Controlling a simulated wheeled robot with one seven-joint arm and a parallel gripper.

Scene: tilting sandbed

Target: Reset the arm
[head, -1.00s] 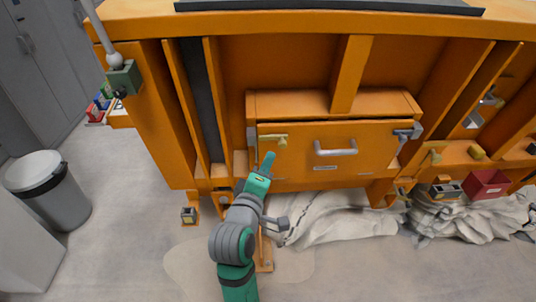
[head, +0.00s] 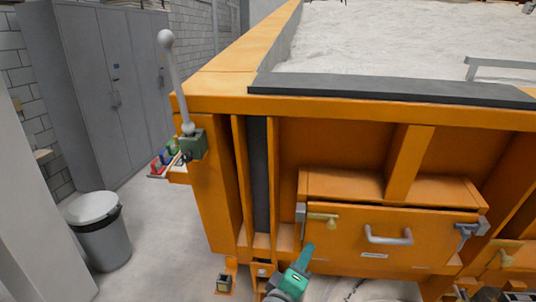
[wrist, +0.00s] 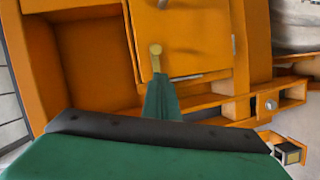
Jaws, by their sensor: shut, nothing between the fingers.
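My gripper (head: 305,258) is green and shows at the bottom of the head view, in front of the orange sandbed frame (head: 215,210). Its fingers are shut with nothing between them. In the wrist view my gripper (wrist: 160,92) points toward a small brass latch (wrist: 156,50) on the orange drawer box. The same brass latch (head: 324,219) shows in the head view, just above the fingertips. I cannot tell whether the fingertips touch it. Most of my arm is out of the head view.
The orange drawer front (head: 350,236) has a grey handle (head: 388,236) and a blue-grey latch (head: 466,232). A lever (head: 173,85) stands on the frame's left corner. White sand (head: 400,35) fills the bed. A grey bin (head: 100,230) and lockers (head: 115,85) stand left, with clear floor between.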

